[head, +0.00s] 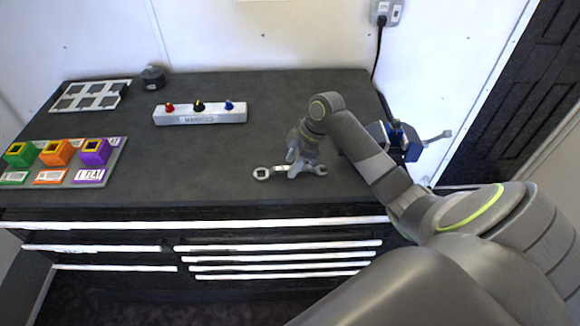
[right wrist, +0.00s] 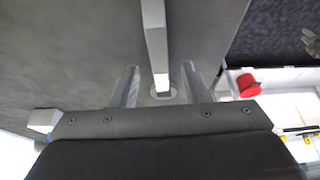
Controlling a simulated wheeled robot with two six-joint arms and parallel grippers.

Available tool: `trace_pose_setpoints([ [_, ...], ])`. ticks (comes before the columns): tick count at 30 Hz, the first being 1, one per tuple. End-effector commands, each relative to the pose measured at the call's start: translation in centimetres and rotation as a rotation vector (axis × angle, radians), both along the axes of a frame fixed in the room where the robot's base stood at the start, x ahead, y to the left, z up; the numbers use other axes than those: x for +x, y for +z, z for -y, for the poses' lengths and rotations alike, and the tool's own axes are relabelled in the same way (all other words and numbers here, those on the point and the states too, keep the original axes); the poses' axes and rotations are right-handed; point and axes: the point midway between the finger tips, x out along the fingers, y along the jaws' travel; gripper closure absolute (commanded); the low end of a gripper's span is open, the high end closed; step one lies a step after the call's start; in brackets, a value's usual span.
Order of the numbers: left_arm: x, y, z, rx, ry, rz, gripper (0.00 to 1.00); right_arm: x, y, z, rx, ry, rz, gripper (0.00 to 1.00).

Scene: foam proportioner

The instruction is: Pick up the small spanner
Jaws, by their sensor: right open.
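The small spanner (head: 263,173) lies flat near the front edge of the dark worktop in the head view, a ring at its left end and an open jaw at its right. My right gripper (head: 292,156) is over its middle, pointing down and hiding part of the handle. In the right wrist view a pale grey bar, which looks like the spanner (right wrist: 154,35), runs between the two spread fingers of my right gripper (right wrist: 160,82). The gripper is open; I cannot tell whether a finger touches the spanner. My left gripper is not in view.
A grey block with red, black and blue knobs (head: 200,118) stands behind. A tray with green, orange and purple blocks (head: 118,158) is at left, a framed panel (head: 68,96) and black knob (head: 153,77) behind it. Blue-and-grey hardware (head: 408,143) is at the right edge, beyond my arm.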

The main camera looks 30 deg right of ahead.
Motion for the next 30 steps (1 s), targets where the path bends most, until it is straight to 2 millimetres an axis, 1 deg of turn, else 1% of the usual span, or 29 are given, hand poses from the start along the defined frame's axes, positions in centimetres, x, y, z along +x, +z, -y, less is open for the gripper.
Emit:
trace_pose_setpoints([
  [4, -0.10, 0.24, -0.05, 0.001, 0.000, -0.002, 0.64, 0.14, -0.83, -0.30, -0.001, 0.001, 0.000, 0.58],
  [30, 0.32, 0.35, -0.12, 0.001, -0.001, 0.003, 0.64, 0.13, -1.36, -0.29, -0.001, 0.001, 0.000, 0.58],
])
